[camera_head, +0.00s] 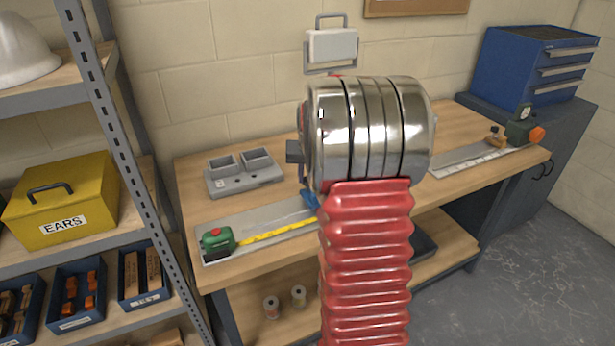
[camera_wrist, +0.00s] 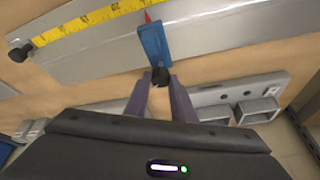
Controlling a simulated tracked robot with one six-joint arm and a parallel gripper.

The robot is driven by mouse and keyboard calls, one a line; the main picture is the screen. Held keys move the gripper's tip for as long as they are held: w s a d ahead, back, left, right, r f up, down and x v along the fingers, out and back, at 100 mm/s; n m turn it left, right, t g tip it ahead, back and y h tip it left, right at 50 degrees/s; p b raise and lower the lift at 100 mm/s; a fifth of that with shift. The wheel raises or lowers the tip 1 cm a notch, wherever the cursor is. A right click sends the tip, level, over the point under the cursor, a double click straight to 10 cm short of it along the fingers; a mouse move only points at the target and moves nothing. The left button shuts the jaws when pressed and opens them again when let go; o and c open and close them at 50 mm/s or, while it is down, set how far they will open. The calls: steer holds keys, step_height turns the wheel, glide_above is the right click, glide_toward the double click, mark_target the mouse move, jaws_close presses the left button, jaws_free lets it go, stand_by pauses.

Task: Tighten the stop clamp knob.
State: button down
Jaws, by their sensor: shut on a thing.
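The blue stop (camera_wrist: 153,45) with a red pointer sits on the grey metal rail (camera_wrist: 90,58), beside the yellow tape (camera_wrist: 98,19). Its black clamp knob (camera_wrist: 160,75) is on the stop's near end in the wrist view. My gripper (camera_wrist: 160,81) has its two purple fingers on either side of the knob and is shut on it. In the head view the blue stop (camera_head: 309,200) shows only partly beside my arm, and the knob is hidden.
A grey holder with two square cups (camera_head: 240,172) stands behind the rail, and it also shows close to my gripper in the wrist view (camera_wrist: 255,108). A blue drawer cabinet (camera_head: 530,65) is at the far right. Shelves with a yellow box (camera_head: 65,205) are at left.

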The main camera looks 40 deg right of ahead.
steer(key=shift+w+a+m+g+h, duration=0.15)
steer(key=shift+m+g+h, duration=0.25)
steer(key=shift+m, duration=1.05)
steer(key=shift+w+a+m+g+h, duration=0.1)
steer(key=shift+m+g+h, duration=0.3)
steer(key=shift+m, duration=1.35)
steer(key=c, duration=1.5)
jaws_free()
steer(key=shift+r, duration=0.15)
steer(key=v, duration=1.3)
steer(key=shift+w+a+r, duration=0.1)
steer(key=shift+r, duration=0.1)
